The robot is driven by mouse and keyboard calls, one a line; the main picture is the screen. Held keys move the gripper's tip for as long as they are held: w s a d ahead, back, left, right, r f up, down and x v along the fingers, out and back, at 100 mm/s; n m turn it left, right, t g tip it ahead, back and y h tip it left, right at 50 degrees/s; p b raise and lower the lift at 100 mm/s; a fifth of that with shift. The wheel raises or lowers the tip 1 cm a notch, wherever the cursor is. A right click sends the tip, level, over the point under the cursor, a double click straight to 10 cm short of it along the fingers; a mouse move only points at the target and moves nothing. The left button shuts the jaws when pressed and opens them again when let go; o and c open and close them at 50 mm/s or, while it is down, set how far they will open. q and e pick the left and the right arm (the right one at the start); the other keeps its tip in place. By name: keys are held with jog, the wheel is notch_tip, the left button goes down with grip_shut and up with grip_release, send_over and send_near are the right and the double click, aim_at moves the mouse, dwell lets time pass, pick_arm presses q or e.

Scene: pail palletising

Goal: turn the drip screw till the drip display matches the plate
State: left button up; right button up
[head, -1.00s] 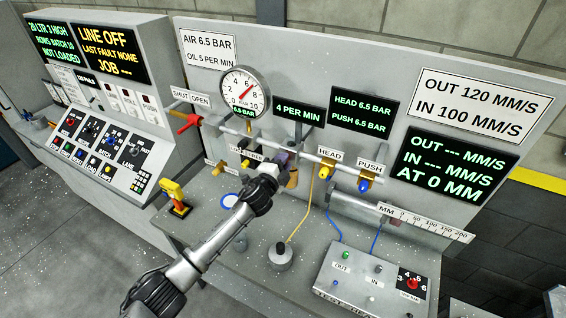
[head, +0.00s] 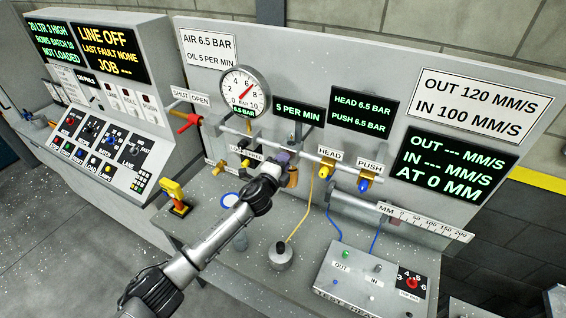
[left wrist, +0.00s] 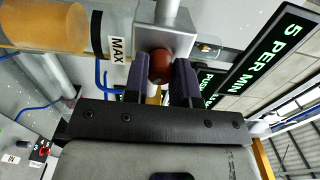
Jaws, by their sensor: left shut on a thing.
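The drip display (head: 298,111) reads 5 PER MIN in green; it also shows large in the left wrist view (left wrist: 268,57). The white plate (head: 208,48) reads AIR 6.5 BAR and OIL 5 PER MIN. My left gripper (head: 281,160) is at the pipework below the drip display. In the left wrist view its two dark fingers (left wrist: 161,80) are shut on the reddish-brown drip screw (left wrist: 161,66) under a grey metal block. In the head view the screw is hidden by the gripper. My right gripper is not in view.
An amber oil bowl (left wrist: 45,27) with a MAX label is close to the fingers. A round gauge (head: 244,92) is up left, and the HEAD valve (head: 326,168) and PUSH valve (head: 366,181) are to the right. A test box (head: 375,280) stands on the bench.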

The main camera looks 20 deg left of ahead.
pick_arm(q)
jog(key=o, duration=0.9)
jog(key=shift+o, duration=0.2)
jog(key=shift+s, duration=0.1)
jog(key=s+a+b, duration=0.1)
jog(key=s, duration=1.2)
jog(key=shift+s+a, duration=0.25)
jog(key=shift+a, duration=0.1)
